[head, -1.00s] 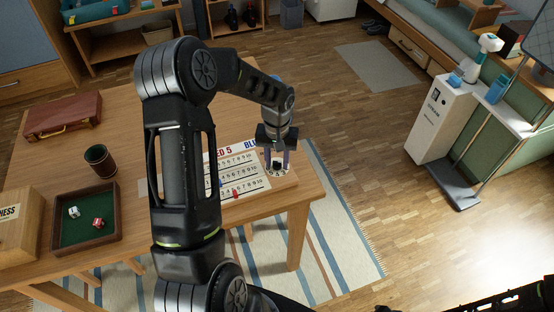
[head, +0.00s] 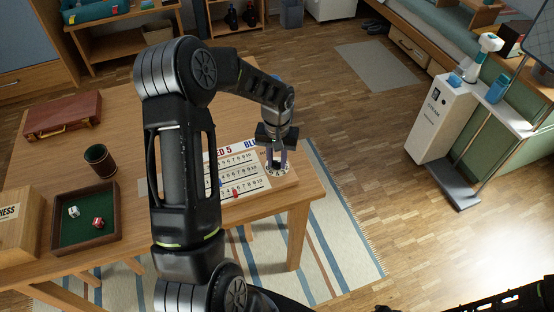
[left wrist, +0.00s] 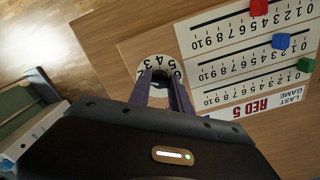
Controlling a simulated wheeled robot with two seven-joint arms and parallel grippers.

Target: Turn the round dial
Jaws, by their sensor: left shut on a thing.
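The round dial (head: 284,171) is a white disc with black numbers around its rim, set in the right end of a wooden scoreboard (head: 224,197). In the left wrist view the dial (left wrist: 146,68) shows its numbers past my fingers. My left gripper (head: 277,165) points down over the dial. Its two purple-grey fingers are shut on the dark knob in the dial's middle, one on each side. The left gripper also shows in the left wrist view (left wrist: 161,78). The fingers and the gripper body hide much of the knob and part of the dial.
The scoreboard carries printed number rows and small red, blue and green pegs. It lies near the right corner of the wooden table (head: 200,110). A green-lined dice tray (head: 119,218), a dark cup (head: 100,159) and a red-brown case (head: 63,114) stand to the left.

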